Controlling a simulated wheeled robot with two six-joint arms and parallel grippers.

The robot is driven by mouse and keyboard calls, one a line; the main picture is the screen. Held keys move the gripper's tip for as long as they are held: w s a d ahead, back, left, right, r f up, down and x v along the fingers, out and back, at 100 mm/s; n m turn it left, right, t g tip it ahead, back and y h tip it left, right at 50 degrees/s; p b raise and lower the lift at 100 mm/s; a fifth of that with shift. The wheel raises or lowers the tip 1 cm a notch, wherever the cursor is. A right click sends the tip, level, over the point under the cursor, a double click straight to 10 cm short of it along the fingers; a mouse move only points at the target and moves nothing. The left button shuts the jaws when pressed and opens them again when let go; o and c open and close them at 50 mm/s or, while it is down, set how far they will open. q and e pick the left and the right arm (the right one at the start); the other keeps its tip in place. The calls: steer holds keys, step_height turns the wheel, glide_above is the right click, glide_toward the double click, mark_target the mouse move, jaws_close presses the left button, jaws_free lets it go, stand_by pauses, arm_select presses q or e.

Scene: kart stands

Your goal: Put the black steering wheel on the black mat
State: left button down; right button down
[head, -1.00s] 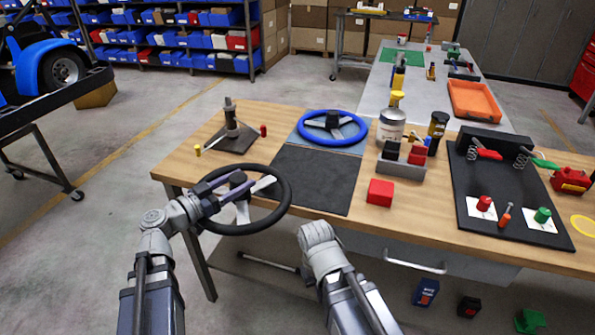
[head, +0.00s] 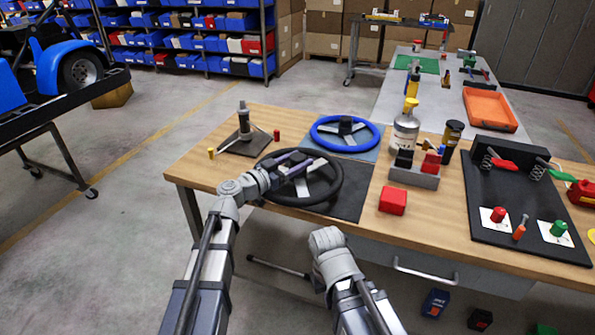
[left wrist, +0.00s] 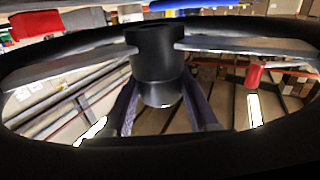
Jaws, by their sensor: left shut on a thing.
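The black steering wheel (head: 334,190) is in my left gripper (head: 290,164), which is shut on its dark centre hub. In the head view the wheel is over the left part of the black mat (head: 350,206) and covers much of it. I cannot tell whether the wheel touches the mat. In the left wrist view the hub (left wrist: 155,60) sits between the two fingers and the rim fills the picture's width. My right gripper (head: 326,240) is in front of the table, low and empty-looking; its fingers cannot be made out.
A blue steering wheel (head: 368,142) lies on a grey-blue mat (head: 372,155) just behind. A stand (head: 244,125) on a dark base is to the left. A red block (head: 393,200) and a grey caddy (head: 412,177) with bottles nearby are to the right. The wooden table's front edge is close.

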arm_select(q)
steer(key=shift+f+b, duration=1.75)
steer(key=shift+f, duration=0.1)
steer(key=shift+c, duration=0.9)
jaws_free()
steer(key=shift+r, duration=0.25)
steer(key=v, duration=1.2)
steer(key=shift+f, duration=0.1)
